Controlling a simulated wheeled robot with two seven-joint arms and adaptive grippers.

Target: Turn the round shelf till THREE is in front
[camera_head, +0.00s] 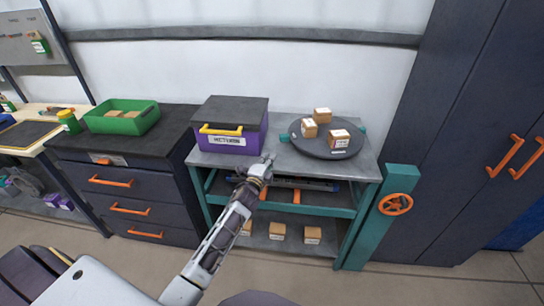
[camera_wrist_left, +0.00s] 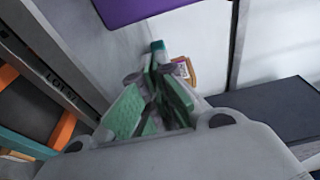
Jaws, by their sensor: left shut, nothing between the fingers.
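The round shelf (camera_head: 304,147) is a dark grey disc on the right half of the grey-topped table. Several small cardboard boxes stand on it, including a front right box (camera_head: 339,138), a left box (camera_head: 309,128) and a rear box (camera_head: 322,114). Their labels are too small to read. A small teal piece (camera_head: 364,134) shows at the disc's right edge. My left gripper (camera_head: 269,160) is at the table's front edge, left of the disc and apart from it. In the left wrist view its green fingers (camera_wrist_left: 158,85) are shut and empty. My right gripper is out of view.
A purple box with a black lid (camera_head: 229,125) stands left of the disc, close to my left gripper. A green bin (camera_head: 121,117) sits on the drawer cabinet at left. A teal post with an orange wheel (camera_head: 396,204) stands right of the table. Boxes sit on the lower shelf.

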